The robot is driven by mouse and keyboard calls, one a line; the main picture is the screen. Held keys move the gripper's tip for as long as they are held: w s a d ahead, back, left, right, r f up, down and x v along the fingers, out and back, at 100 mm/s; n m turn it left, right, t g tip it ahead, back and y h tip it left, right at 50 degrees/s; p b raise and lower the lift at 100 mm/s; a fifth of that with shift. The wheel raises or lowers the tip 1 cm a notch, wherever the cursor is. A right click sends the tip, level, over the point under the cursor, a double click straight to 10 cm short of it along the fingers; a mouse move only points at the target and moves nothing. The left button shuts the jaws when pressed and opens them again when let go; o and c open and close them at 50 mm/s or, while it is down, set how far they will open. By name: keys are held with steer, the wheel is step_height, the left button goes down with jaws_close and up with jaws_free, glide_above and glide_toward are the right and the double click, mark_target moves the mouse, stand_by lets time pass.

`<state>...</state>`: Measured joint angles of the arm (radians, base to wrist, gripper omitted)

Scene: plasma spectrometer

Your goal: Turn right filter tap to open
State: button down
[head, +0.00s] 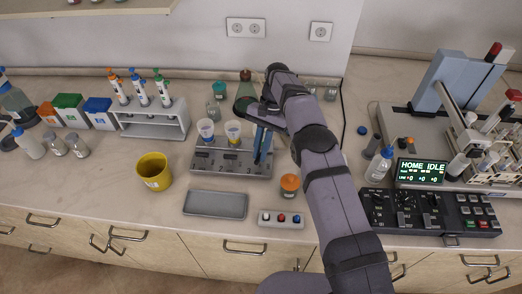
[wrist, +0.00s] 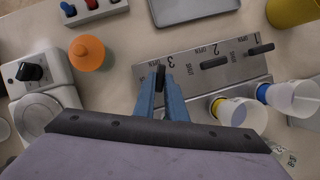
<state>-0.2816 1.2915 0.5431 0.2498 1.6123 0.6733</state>
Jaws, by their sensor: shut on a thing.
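The grey metal filter block (head: 213,168) stands on the bench and carries black-handled taps. In the wrist view the block's top face (wrist: 150,70) is marked with numbers and small lettering, including OPEN. My gripper (head: 258,160), with its blue fingers, is down at the right end of the block in the head view. In the wrist view its fingers are shut on the black handle of the right tap (wrist: 161,74), beside the number 3. That handle points roughly up the picture. The middle tap (wrist: 214,62) and left tap (wrist: 260,49) have handles lying nearly sideways, along the block.
Two filter cups (head: 206,129) (head: 232,131) stand on the block's left and middle places. An orange-capped jar (head: 290,186), a button box (head: 281,219) and a grey tray (head: 216,204) lie in front. A yellow beaker (head: 153,171) stands left. The spectrometer control panel (head: 428,210) is right.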

stand_by(0.4)
steer(key=c, duration=1.8)
jaws_free()
steer(key=shift+r, duration=0.1)
step_height(320, 180, up, 10)
steer(key=p, duration=0.3)
